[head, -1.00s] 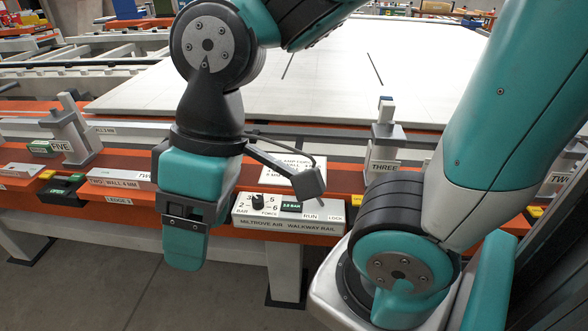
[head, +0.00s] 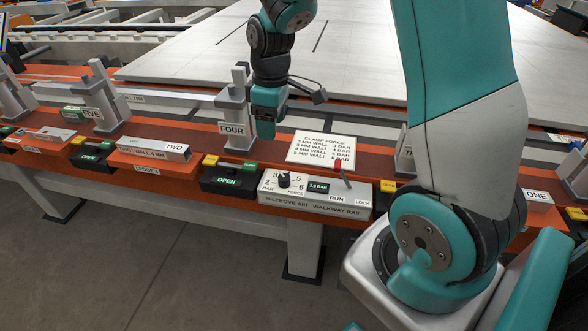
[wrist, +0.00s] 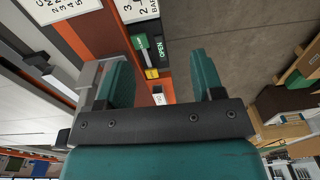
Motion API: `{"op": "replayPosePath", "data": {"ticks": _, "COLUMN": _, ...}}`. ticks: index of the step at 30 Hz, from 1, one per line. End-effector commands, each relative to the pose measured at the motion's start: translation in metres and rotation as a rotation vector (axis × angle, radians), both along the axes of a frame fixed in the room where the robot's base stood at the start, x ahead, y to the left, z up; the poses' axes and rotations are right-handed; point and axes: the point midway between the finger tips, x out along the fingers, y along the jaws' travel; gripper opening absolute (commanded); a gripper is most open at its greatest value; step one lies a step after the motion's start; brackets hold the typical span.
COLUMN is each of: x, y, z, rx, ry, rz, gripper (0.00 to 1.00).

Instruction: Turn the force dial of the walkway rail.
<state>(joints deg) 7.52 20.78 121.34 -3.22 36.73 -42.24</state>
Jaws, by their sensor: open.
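The force dial (head: 284,180) is a black knob on the light grey control box (head: 316,199) of the walkway rail, with numbers around it. A small green display (head: 318,187) beside it reads in BAR; its digits are too small to be sure of. A red-tipped lever (head: 340,168) stands right of it by RUN and LOCK. My gripper (head: 266,128) is behind and above the box, apart from the dial, beside the FOUR clamp. In the wrist view my gripper (wrist: 163,78) has its fingers spread with nothing between them. The box's left end (wrist: 138,10) shows there; the dial does not.
A clamp force card (head: 320,149) lies behind the box. The FOUR clamp (head: 235,112) stands close left of my gripper. A black block marked OPEN (head: 228,181) adjoins the box on the left. The floor (head: 150,265) in front is clear.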

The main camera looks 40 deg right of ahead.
Motion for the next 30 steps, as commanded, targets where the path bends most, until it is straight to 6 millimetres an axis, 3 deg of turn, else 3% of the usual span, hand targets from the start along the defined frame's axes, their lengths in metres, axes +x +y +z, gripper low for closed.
{"op": "replayPosePath", "data": {"ticks": 3, "x": 0.010, "y": -0.026, "z": -0.017, "rx": -0.033, "ry": 0.020, "rz": 0.010, "gripper": 0.61}}
{"op": "replayPosePath", "data": {"ticks": 5, "x": 0.012, "y": -0.030, "z": -0.023, "rx": -0.040, "ry": 0.024, "rz": 0.018, "gripper": 0.61}}
{"op": "replayPosePath", "data": {"ticks": 11, "x": 0.012, "y": -0.028, "z": -0.046, "rx": -0.042, "ry": 0.030, "rz": 0.024, "gripper": 0.61}}
{"op": "replayPosePath", "data": {"ticks": 24, "x": 0.012, "y": -0.026, "z": -0.145, "rx": -0.042, "ry": 0.031, "rz": 0.025, "gripper": 0.61}}
{"op": "replayPosePath", "data": {"ticks": 30, "x": 0.012, "y": -0.027, "z": -0.179, "rx": -0.041, "ry": 0.027, "rz": 0.024, "gripper": 0.61}}
